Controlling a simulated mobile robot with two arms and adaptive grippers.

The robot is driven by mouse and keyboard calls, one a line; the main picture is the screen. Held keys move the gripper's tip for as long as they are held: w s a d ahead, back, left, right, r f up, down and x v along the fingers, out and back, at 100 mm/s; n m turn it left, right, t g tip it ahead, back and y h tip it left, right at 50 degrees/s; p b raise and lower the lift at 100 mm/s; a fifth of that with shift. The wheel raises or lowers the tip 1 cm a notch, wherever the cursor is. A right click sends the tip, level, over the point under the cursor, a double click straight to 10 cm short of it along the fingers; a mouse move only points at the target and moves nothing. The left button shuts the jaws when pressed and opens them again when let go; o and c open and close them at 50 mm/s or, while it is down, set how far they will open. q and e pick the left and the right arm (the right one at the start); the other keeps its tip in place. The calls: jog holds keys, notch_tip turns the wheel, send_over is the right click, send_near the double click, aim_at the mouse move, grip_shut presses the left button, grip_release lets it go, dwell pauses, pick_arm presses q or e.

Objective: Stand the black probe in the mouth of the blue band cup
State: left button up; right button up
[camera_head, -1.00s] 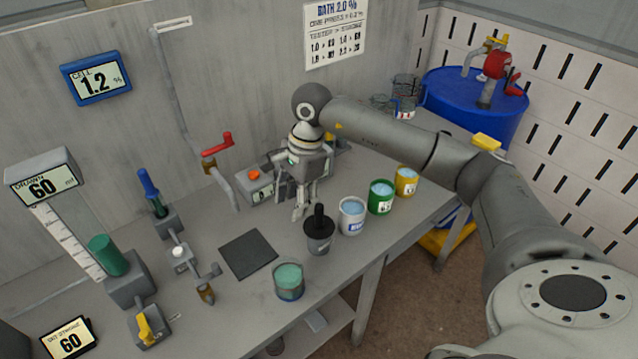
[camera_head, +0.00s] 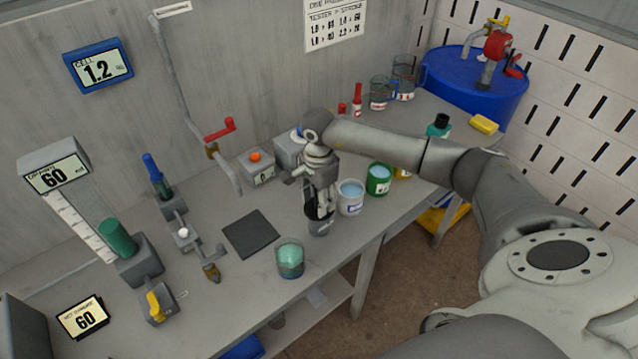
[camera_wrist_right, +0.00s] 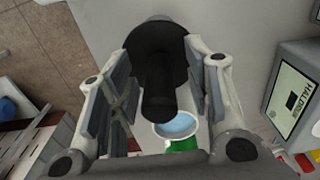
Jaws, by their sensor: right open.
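The black probe (camera_wrist_right: 158,90) has a black handle and a wide black disc. In the right wrist view its handle stands between the two open fingers of my right gripper (camera_wrist_right: 160,100); I cannot tell whether they touch it. In the head view the probe sits in a grey cup (camera_head: 320,229), mostly hidden by my right gripper (camera_head: 322,208), which is low over it. The blue band cup (camera_head: 351,199) is white with pale blue liquid and stands just right of the grey cup. A pale cup with blue liquid also shows in the right wrist view (camera_wrist_right: 176,127). My left gripper is out of view.
A green cup (camera_head: 379,181) and a yellow cup (camera_head: 403,173) stand beyond the blue band cup. A glass of green liquid (camera_head: 290,259) is near the front edge. A dark square mat (camera_head: 250,233) lies left. A grey box with an orange button (camera_head: 257,168) stands behind.

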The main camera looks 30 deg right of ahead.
jog(key=shift+f, duration=0.3)
grip_shut()
dwell(0.4)
